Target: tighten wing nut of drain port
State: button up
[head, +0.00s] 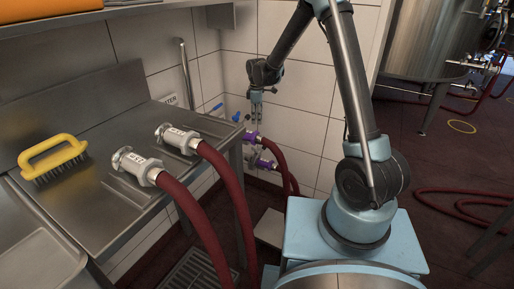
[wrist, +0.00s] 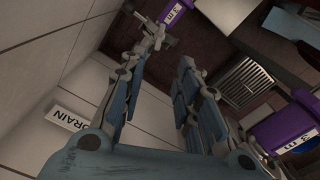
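In the wrist view, a small metal part that looks like the wing nut (wrist: 152,34) is beside a purple hose collar (wrist: 176,13). It lies just beyond the tip of my gripper's left finger; I cannot tell if they touch. My gripper (wrist: 164,62) is open, with an empty gap between its fingers. A white sign reading DRAIN (wrist: 70,120) is on the wall at the left. In the head view, my gripper (head: 256,117) points down above the upper purple collar (head: 252,137) beside the wall. The wing nut is too small to make out there.
A second purple collar (head: 265,164) sits lower on another red hose. A steel bench (head: 100,185) at the left holds a yellow brush (head: 53,157) and two metal hose ends (head: 138,166). A floor grate (head: 200,271) lies below. The tiled wall (head: 300,75) is close behind my gripper.

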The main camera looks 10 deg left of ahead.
aim_at(256, 150)
notch_tip(256, 150, down, 18)
jog(key=shift+a+r, duration=0.15)
dwell(0.7)
grip_shut()
